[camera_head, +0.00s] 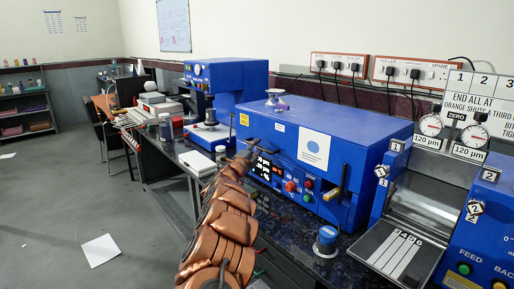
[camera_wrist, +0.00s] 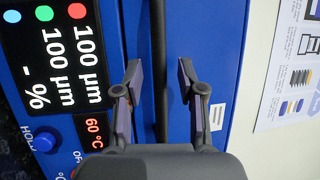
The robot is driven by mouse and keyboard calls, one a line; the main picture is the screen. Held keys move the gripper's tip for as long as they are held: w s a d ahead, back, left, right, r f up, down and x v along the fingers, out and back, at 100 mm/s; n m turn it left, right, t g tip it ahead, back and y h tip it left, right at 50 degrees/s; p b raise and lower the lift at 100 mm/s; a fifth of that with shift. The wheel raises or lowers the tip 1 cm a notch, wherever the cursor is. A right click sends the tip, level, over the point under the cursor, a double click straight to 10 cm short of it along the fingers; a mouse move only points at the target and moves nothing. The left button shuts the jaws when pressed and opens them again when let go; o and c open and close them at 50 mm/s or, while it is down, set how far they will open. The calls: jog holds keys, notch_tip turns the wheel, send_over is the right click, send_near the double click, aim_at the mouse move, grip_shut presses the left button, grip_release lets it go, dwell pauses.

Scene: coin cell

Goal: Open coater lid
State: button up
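The coater is the long blue machine (camera_head: 345,120) in the middle of the bench, and its lid looks shut. Its front display (camera_wrist: 70,60) reads 100 µm twice and 60 °C. A dark bar (camera_wrist: 158,40), which looks like the lid handle, runs along the blue front in the wrist view. My gripper (camera_wrist: 163,82) is open, with one fingertip on each side of the bar and gaps beside it. In the head view my gripper (camera_head: 256,146) is at the coater's upper front edge. Whether the fingers reach around the bar in depth is unclear.
A metal piece with a purple part (camera_head: 276,97) stands on the coater's top. A blue-capped jar (camera_head: 326,241) stands on the dark bench in front. A roller machine (camera_head: 430,205) is at the right, and another blue device (camera_head: 225,82) is behind left.

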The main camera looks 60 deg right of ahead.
jog(key=shift+w+d, duration=0.1)
jog(key=shift+d, duration=0.25)
jog(key=shift+c, duration=0.3)
grip_shut()
dwell(0.4)
